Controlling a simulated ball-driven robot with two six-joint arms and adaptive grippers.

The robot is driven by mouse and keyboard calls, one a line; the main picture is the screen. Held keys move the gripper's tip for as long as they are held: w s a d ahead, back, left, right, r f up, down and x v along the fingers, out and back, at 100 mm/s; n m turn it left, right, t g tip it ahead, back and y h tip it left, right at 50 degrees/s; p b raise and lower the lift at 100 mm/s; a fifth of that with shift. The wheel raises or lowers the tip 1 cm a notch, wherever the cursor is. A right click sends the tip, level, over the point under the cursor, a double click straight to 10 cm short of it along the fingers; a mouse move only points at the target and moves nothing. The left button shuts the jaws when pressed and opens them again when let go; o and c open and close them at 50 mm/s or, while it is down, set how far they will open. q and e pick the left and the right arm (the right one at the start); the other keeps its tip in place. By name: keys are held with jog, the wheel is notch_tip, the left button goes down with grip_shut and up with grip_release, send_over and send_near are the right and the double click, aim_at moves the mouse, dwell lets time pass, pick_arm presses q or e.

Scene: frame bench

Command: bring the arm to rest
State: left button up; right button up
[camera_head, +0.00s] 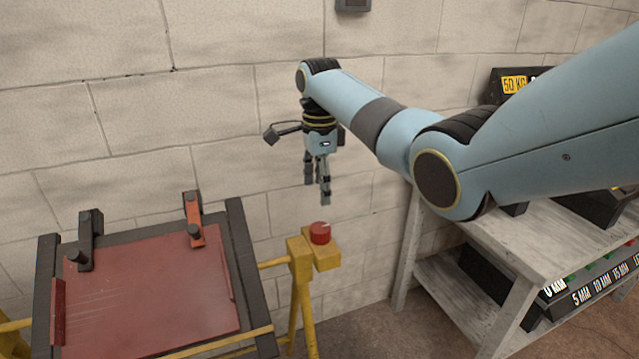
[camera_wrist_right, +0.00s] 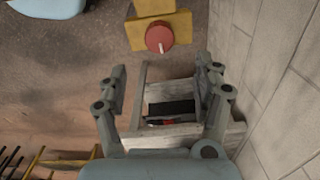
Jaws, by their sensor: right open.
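My right arm reaches in from the right in the head view. Its gripper (camera_head: 318,190) points down in the air above a red round knob (camera_head: 320,233), with a gap between them. The gripper is open and nothing shows between its fingers. In the right wrist view the open fingers (camera_wrist_right: 165,90) frame empty space, and the red knob (camera_wrist_right: 159,37) with a pale mark lies beyond them on its yellow mount (camera_wrist_right: 183,22). My left gripper is not in view.
A dark frame with a red panel (camera_head: 150,295) and clamps (camera_head: 194,220) stands on yellow supports at left. A grey wooden bench (camera_head: 535,235) at right holds dark boxes and a labelled rack (camera_head: 600,285). A block wall (camera_head: 210,120) stands close behind the gripper.

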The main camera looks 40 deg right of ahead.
dwell(0.6)
jog(key=s+a+f+n+t+h, duration=0.1)
jog(key=s+a+f+n, duration=0.1)
jog(key=s+f+n, duration=0.45)
jog(key=s+a+f+n+t, duration=0.15)
jog(key=s+n, duration=0.25)
jog(key=s, duration=0.5)
jog(key=s+a+r+n+t, duration=0.1)
jog(key=s+a+r+n, duration=0.2)
jog(key=s+n, duration=0.5)
jog(key=s+a+r+n, duration=0.3)
jog(key=s+r+n, duration=0.1)
jog(key=s, duration=0.8)
jog(key=s+d+f+b, duration=0.1)
jog(key=f+b, duration=0.2)
jog(key=f, duration=0.9)
jog(key=s+d+f+g+b, duration=0.1)
jog(key=f+b, duration=0.2)
jog(key=f, duration=1)
jog(key=s+d+f+b, duration=0.1)
jog(key=f+b, duration=0.1)
jog(key=f, duration=1)
jog(key=s+d+f+g+b, duration=0.1)
jog(key=s+f+b, duration=0.4)
jog(key=s+f, duration=1.2)
notch_tip(320, 180, down, 2)
jog(key=shift+f+g+b, duration=0.25)
jog(key=shift+g+b, duration=0.1)
jog(key=shift+b, duration=0.05)
